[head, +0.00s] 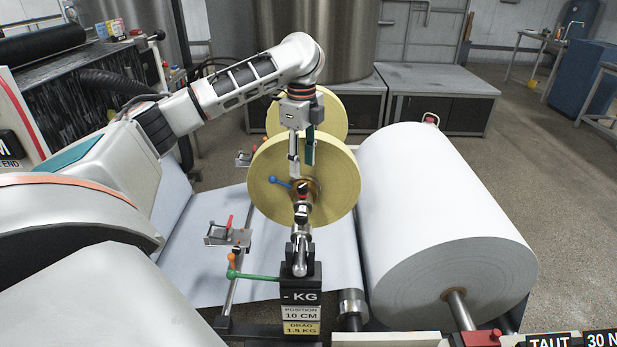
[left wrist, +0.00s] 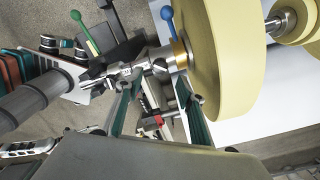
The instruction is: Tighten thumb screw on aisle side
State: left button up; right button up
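My left gripper (head: 301,160) hangs point-down in front of the near yellow disc (head: 336,188), above the shaft hub. Its two teal-padded fingers (left wrist: 157,105) are apart in the left wrist view, with nothing held between them. A blue-tipped lever (head: 278,181) sticks out from the hub collar; it also shows in the left wrist view (left wrist: 167,14). The metal shaft end and its fittings (left wrist: 125,74) lie beyond the fingers there. I cannot tell which fitting is the thumb screw. My right gripper is not in view.
A big white paper roll (head: 435,210) stands at the right. A green-handled lever (head: 255,276) sits by the black stand (head: 300,288) in front. A red-handled clamp (head: 229,222) is left of the disc. Open floor (head: 550,160) lies at right.

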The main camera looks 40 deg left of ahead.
aim_at(303, 186)
pick_arm(q)
jog(key=shift+f, duration=3.15)
grip_shut()
